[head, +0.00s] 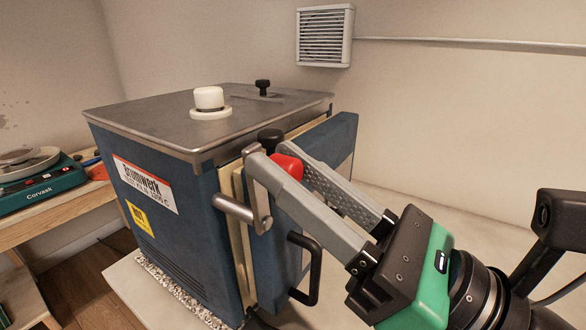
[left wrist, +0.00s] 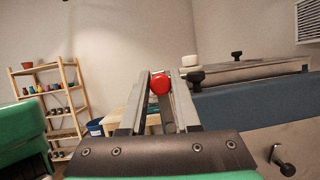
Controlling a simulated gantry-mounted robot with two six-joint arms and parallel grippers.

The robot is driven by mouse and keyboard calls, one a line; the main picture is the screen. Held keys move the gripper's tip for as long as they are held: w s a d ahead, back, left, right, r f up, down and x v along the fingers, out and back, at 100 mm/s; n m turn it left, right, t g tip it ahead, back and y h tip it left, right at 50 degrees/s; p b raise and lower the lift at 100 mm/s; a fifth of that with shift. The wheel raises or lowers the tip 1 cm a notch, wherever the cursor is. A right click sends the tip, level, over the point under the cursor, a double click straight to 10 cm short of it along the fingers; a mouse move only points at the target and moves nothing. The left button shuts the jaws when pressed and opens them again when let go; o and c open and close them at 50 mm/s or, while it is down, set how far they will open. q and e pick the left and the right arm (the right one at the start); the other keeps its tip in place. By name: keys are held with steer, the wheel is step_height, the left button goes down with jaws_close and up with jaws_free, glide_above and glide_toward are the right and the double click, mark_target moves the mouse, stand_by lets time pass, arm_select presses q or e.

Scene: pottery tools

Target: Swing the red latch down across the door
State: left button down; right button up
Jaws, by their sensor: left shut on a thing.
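The blue kiln (head: 172,215) stands on a light table, with its blue door (head: 335,140) on the right-hand side. A cream strip shows between body and door, and I cannot tell how tightly the door sits. A black handle (head: 312,272) is low on the door. The red latch knob (head: 289,166) is at the door's upper front edge, beside a grey metal bar (head: 232,208). My left gripper (head: 275,158) reaches in from the right and is shut on the red latch. The left wrist view shows the red knob (left wrist: 160,84) between its fingers.
A white knob (head: 209,100) and black knobs (head: 262,87) stick up from the kiln's top. A green scale (head: 40,188) stands on a wooden bench at left. A shelf with pots (left wrist: 50,95) shows in the left wrist view. The table right of the door looks clear.

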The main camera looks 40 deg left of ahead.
arm_select(q)
steer(key=shift+w+a+r+m+t+p, duration=0.15)
steer(key=shift+w+m+t+p, duration=0.2)
steer(key=shift+m+p, duration=0.4)
steer(key=shift+w+a+f+m+t+h+p, duration=0.15)
steer(key=shift+w+m+t+p, duration=0.45)
steer(key=shift+m+p, duration=0.75)
steer(key=shift+w+a+f+m+t+h+p, duration=0.1)
steer(key=shift+w+f+m+t+h+p, duration=0.2)
steer(key=shift+w+m+t+p, duration=0.7)
steer(key=shift+w+a+f+m+t+h+p, duration=0.1)
steer(key=shift+f+m+t+h+p, duration=0.2)
steer(key=shift+m+p, duration=1.35)
steer(key=shift+m, duration=0.25)
